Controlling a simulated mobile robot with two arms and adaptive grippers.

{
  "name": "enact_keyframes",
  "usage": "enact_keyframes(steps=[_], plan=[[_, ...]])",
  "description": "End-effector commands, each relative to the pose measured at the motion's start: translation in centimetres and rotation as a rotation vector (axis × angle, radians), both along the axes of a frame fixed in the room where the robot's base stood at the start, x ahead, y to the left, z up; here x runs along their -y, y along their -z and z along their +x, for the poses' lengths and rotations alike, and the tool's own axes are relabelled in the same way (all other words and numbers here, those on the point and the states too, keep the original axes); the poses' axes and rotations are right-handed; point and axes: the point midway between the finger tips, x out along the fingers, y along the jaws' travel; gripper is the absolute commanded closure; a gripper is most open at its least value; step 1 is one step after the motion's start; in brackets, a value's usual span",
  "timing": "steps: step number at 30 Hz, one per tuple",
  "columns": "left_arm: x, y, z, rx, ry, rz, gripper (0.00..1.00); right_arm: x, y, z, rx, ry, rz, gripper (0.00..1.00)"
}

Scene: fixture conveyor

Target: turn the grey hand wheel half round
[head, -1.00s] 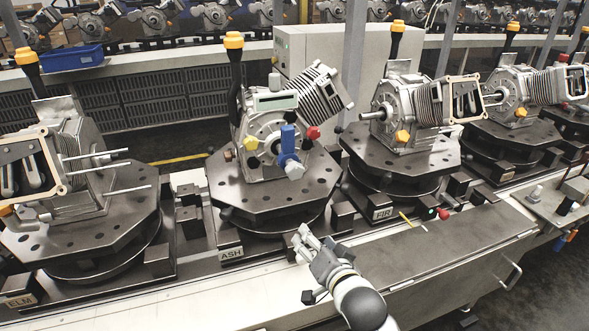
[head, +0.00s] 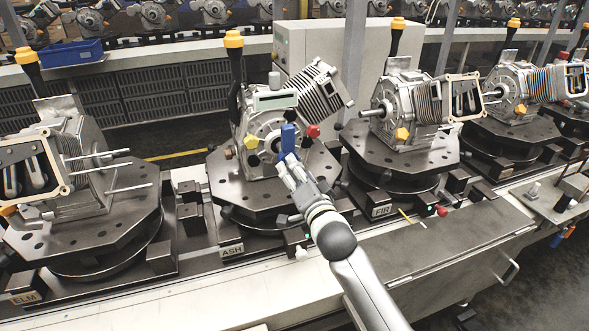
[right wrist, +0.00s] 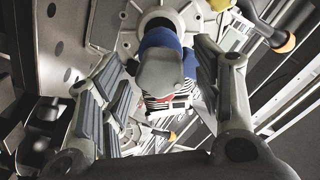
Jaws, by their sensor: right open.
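A grey lobed knob (right wrist: 160,78), which looks like the hand wheel, sits in front of a blue part in the right wrist view. It belongs to the engine (head: 262,130) on the ASH fixture. In the head view the blue part (head: 288,138) stands upright on the engine's front, and the grey knob is hidden by my gripper. My right gripper (head: 288,167) is open, its fingers on either side of the knob in the wrist view; I cannot tell whether they touch it. My left gripper is not in view.
The ASH engine also carries a red knob (head: 313,131) and a yellow knob (head: 251,142) close by. It stands on a dark turntable plate (head: 232,190). Neighbouring engines stand on the ELM plate (head: 120,225) and the FIR plate (head: 440,150). The front rail (head: 450,240) is mostly clear.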

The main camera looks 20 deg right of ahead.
Motion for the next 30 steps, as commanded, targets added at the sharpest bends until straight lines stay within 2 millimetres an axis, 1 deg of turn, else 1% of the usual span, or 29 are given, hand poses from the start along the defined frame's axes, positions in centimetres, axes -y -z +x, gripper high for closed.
enact_keyframes(steps=[3,6,15,16,26,27,30], plan=[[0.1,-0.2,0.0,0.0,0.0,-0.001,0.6,0.0,0.0,1.0,0.0,0.0,0.0,0.41],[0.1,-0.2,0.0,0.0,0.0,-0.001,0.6,-0.1,0.0,1.4,0.001,-0.001,0.0,0.41],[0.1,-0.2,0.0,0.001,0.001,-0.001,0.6,0.0,0.0,1.5,0.0,0.0,0.0,0.41],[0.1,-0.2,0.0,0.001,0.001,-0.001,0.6,0.0,0.0,1.5,0.0,0.0,0.0,0.43],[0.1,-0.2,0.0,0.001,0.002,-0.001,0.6,0.0,0.0,1.5,-0.001,0.001,0.0,0.85],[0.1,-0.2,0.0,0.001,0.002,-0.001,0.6,0.0,0.0,1.5,-0.001,0.001,0.0,0.87],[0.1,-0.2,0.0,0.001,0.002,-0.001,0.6,0.0,0.1,1.5,-0.001,0.001,-0.003,0.87]])
